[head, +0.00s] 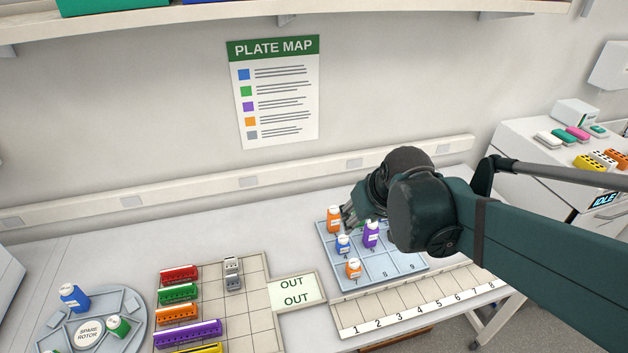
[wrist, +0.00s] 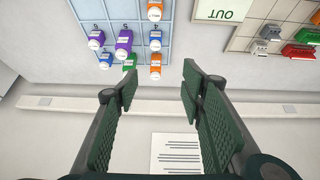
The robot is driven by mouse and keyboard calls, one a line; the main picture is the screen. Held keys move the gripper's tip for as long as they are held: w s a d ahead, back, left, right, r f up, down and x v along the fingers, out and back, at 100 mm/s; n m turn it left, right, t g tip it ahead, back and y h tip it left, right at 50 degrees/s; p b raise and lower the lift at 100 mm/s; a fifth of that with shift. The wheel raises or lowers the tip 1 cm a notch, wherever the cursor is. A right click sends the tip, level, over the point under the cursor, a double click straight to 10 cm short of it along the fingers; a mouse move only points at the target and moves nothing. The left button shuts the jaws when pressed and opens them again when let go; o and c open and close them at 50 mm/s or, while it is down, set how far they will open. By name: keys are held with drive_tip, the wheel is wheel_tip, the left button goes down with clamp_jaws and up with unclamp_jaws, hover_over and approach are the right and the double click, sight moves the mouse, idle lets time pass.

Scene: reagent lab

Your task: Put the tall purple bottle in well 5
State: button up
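The tall purple bottle (head: 371,235) stands upright in the middle well of the blue-grey numbered tray (head: 404,271), the place of well 5 going by the 8 and 9 in the front row. It also shows in the wrist view (wrist: 124,42), apart from the fingers. My gripper (head: 352,213) is above the back of the tray, behind the bottle. In the wrist view my gripper (wrist: 155,85) has its fingers wide apart with nothing between them. My wrist hides part of the tray's right side in the head view.
Wells 8 and 9 are empty. An OUT sign (head: 297,291) lies left of a numbered strip (head: 420,310).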

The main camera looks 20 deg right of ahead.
drive_tip(key=s+a+r+t, duration=0.1)
drive_tip(key=s+a+r, duration=0.2)
drive_tip(key=s+a, duration=0.3)
drive_tip(key=s, duration=0.3)
drive_tip(key=shift+s+a, duration=0.15)
drive_tip(key=shift+s, duration=0.1)
